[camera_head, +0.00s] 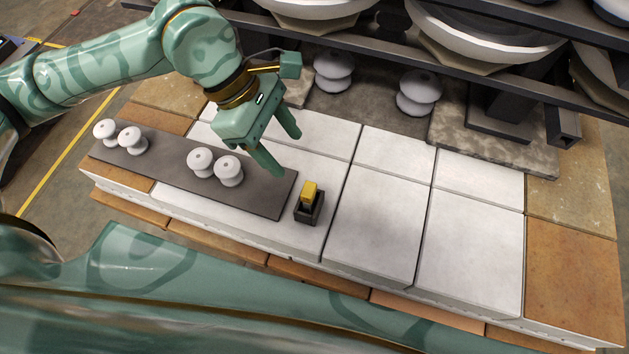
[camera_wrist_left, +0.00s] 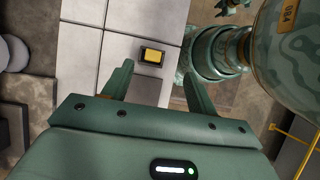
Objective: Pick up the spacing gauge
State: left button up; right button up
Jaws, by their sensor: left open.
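The spacing gauge (camera_head: 309,192) is a small yellow block standing upright in a dark holder (camera_head: 309,213) on the white tiles, just off the right end of the grey plate. In the left wrist view the yellow gauge (camera_wrist_left: 153,57) shows from above, inside its dark holder, beyond the fingers and roughly between them. My left gripper (camera_head: 280,152) is open and empty, above the tiles and up-left of the gauge, apart from it. It also shows in the left wrist view (camera_wrist_left: 157,82).
A grey plate (camera_head: 170,174) bears white insulators (camera_head: 228,170) in two pairs. Two white insulator stacks (camera_head: 418,92) stand at the back, below a dark rack (camera_head: 480,72) with large white discs. The white tiles (camera_head: 375,225) right of the gauge are clear.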

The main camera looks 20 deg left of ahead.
aim_at(306, 188)
pick_arm(q)
jog(key=shift+y, duration=0.6)
jog(key=x, duration=0.3)
jog(key=a+b+x, duration=0.1)
jog(key=x, duration=0.2)
jog(key=b+x, duration=0.1)
jog(key=x, duration=0.3)
jog(key=shift+w+a+f, duration=0.3)
jog(key=shift+w, duration=0.1)
jog(key=b+x, duration=0.1)
jog(key=x, duration=0.4)
jog(key=shift+f+b, duration=0.2)
jog(key=shift+b, duration=0.2)
jog(key=shift+d+f, duration=0.1)
jog(key=shift+f, duration=0.15)
jog(key=c, duration=1.1)
pick_arm(e)
jog(key=f, duration=0.1)
jog(key=s+f, duration=0.1)
jog(key=f, duration=0.1)
jog(key=shift+s+f, duration=0.25)
jog(key=shift+f, duration=0.1)
